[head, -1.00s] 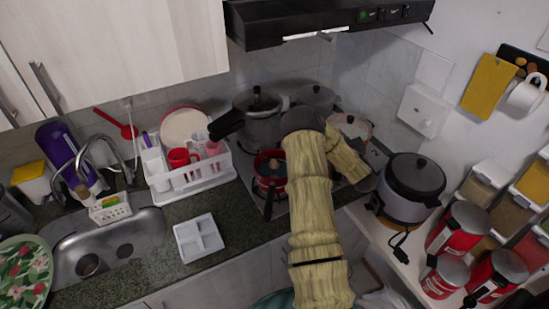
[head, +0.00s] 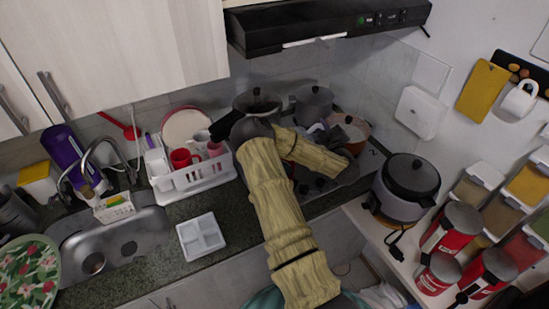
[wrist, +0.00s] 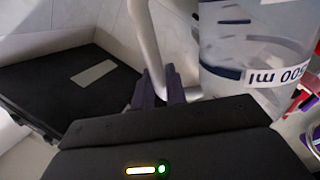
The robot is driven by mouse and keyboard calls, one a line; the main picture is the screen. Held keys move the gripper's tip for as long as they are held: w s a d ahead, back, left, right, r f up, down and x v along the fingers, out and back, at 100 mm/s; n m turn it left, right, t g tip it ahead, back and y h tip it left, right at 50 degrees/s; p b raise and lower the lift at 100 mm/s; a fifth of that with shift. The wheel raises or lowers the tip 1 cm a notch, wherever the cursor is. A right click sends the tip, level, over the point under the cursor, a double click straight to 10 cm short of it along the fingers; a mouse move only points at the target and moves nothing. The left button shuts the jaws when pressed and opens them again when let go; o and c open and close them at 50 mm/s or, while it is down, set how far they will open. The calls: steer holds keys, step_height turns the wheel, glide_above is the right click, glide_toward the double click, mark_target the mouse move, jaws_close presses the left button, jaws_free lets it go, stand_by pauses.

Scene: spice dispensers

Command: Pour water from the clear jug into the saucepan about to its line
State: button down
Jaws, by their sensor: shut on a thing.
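In the wrist view my gripper (wrist: 165,88) is shut on the pale handle of the clear jug (wrist: 240,62). The jug has dark blue bands and a "500 ml" mark that reads upside down in this view. Its rim and base are cut off, and I cannot tell its water level or whether water is flowing. In the head view my arm reaches over the stove and hides most of the jug and gripper. The red saucepan seen on the stove earlier is now hidden behind my arm, so its line and contents do not show.
A lidded pot (head: 257,101), a grey pot (head: 314,103) and a copper-coloured pot (head: 352,129) stand at the stove. The range hood (head: 325,24) hangs above. A white dish rack (head: 192,175) is left, a rice cooker (head: 408,185) right. Counter before the rack holds a white tray (head: 201,236).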

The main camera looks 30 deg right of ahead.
mark_target(317, 124)
steer(key=shift+a+r+n, duration=0.35)
steer(key=shift+r+n, duration=0.05)
steer(key=shift+r, duration=0.1)
steer(key=shift+w+a+r+n+p, duration=0.2)
steer(key=shift+a+r+n+p, duration=0.35)
steer(key=shift+r+n, duration=0.35)
stand_by(1.3)
steer(key=shift+w+a+r+n, duration=0.15)
steer(key=shift+a+r+n, duration=0.4)
steer(key=shift+a+n, duration=0.1)
stand_by(1.6)
steer(key=shift+a, duration=0.1)
stand_by(0.4)
steer(key=shift+r, duration=0.1)
stand_by(1.2)
